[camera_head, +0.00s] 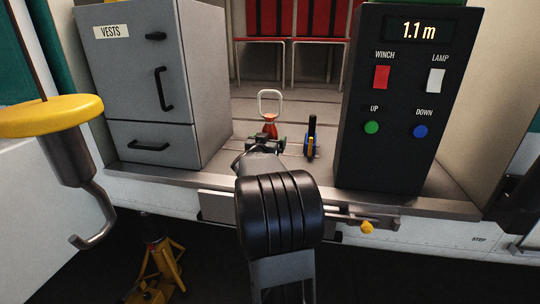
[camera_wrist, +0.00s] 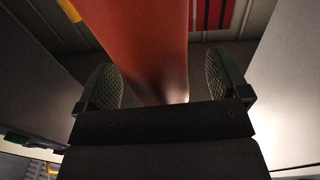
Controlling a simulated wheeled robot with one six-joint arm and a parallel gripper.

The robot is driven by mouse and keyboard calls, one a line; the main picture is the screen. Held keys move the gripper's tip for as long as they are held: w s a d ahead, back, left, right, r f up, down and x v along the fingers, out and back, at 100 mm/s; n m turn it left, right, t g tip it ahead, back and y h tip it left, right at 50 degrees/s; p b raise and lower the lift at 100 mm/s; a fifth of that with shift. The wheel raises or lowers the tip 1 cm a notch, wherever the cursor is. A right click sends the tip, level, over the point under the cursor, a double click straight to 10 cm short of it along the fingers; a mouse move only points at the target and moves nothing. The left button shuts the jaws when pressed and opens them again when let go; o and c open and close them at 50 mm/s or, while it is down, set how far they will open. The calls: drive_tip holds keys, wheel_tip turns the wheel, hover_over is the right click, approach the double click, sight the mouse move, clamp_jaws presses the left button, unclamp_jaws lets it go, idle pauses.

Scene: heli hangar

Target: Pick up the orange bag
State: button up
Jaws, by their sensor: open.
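The orange bag (camera_head: 270,126) stands on the cabin floor in the head view, with a pale loop handle on top. Its lower part is hidden behind my gripper (camera_head: 266,142). In the wrist view the orange bag (camera_wrist: 148,35) fills the upper middle and reaches down between the two green padded fingers of my gripper (camera_wrist: 162,72). The fingers are apart, with a visible gap on each side of the bag.
A grey vests cabinet (camera_head: 135,85) stands left of the bag and a black winch control panel (camera_head: 395,155) stands right. Red seats (camera_head: 285,35) are behind. A yellow-topped hook (camera_head: 60,118) hangs at left.

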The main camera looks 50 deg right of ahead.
drive_tip(key=shift+w+d, duration=0.1)
drive_tip(key=shift+d, duration=0.15)
clamp_jaws()
drive_tip(key=shift+r, duration=0.1)
idle(0.8)
